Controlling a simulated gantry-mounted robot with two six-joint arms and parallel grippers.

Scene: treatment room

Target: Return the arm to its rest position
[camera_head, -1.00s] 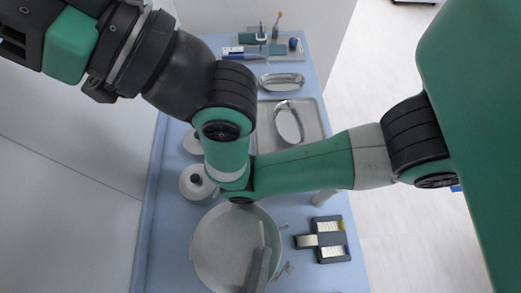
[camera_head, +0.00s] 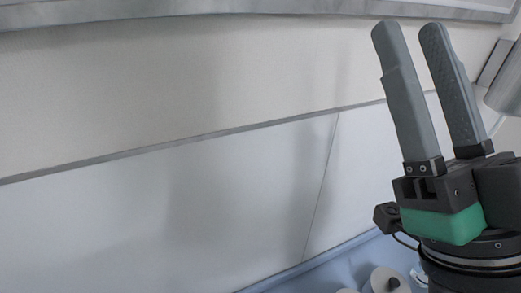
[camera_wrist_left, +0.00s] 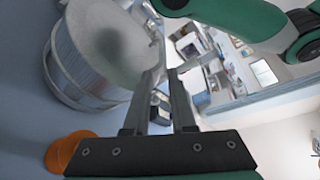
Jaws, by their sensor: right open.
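In the head view my right gripper (camera_head: 408,32) points upward at the right edge. Its two long grey fingers stand apart with nothing between them, in front of the pale wall. In the left wrist view my left gripper (camera_wrist_left: 165,75) shows two grey fingers with a gap between them. No held object shows there. A large round metal bowl (camera_wrist_left: 75,70) is left of these fingers; I cannot tell whether they touch it. The left gripper is out of the head view.
In the head view a lidded white jar (camera_head: 388,282) stands on the blue table (camera_head: 325,270) at the bottom, below the right gripper. A wall (camera_head: 150,200) fills most of this view. An orange round thing (camera_wrist_left: 68,152) lies at the lower left of the left wrist view.

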